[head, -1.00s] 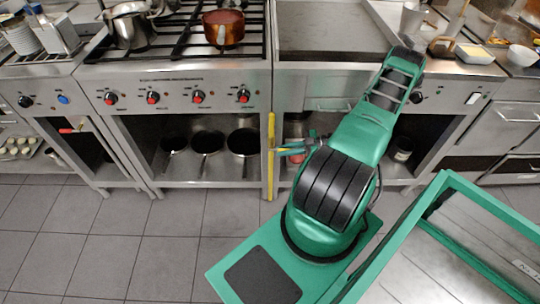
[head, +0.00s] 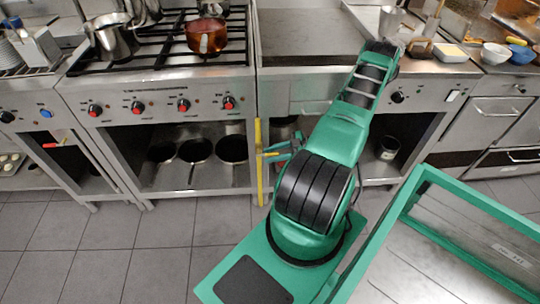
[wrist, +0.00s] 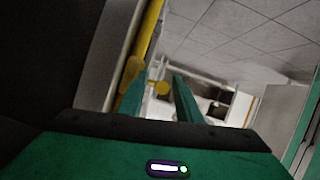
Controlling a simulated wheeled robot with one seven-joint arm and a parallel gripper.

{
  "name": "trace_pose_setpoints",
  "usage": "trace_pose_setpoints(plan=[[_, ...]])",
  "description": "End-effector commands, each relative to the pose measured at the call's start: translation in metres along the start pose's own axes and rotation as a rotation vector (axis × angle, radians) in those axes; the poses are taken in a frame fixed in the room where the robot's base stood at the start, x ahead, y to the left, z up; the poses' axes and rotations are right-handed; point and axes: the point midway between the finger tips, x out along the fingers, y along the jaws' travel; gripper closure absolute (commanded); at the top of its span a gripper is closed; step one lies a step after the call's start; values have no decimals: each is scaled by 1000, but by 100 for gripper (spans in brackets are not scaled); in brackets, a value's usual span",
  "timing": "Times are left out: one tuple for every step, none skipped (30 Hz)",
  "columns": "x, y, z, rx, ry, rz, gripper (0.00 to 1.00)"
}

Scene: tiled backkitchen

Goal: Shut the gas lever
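The yellow gas pipe (head: 259,175) runs upright along the front of the stove unit, left of my arm. It also shows in the wrist view (wrist: 148,32), running up from beside my left finger. A yellow round-ended part, which looks like the gas lever (wrist: 162,88), sticks out from the pipe and shows between my fingers. My gripper (head: 268,153) is beside the pipe in the head view. In the wrist view my gripper (wrist: 160,84) is open, with a gap between its two green fingers. I cannot tell whether a finger touches the lever.
The stove (head: 160,95) with red knobs, pots and a copper pan (head: 206,38) stands left of the pipe. Dark pans sit on the shelf below it. A griddle unit (head: 310,35) is behind my arm. The tiled floor (head: 100,250) at front left is clear.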

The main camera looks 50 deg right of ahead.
Motion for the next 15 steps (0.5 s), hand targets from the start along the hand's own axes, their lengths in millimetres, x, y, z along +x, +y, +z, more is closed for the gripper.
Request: trace_pose_setpoints(plan=[[-4,0,0,0,-1,1,68],[-6,1,0,0,-2,2,68],[-11,1,0,-1,-2,2,68],[-15,1,0,-1,-1,2,68],[-20,1,0,-1,-2,2,68],[-28,1,1,-1,-3,3,68],[-33,1,1,-1,-4,3,68],[-39,1,1,0,-4,2,68],[-47,1,1,-1,-4,3,68],[-53,1,1,-1,-3,3,68],[-58,1,1,-1,-3,3,68],[-66,1,1,-2,-3,3,68],[-71,1,1,-2,-3,2,68],[-76,1,1,-1,-3,2,68],[-82,1,1,-1,-3,3,68]])
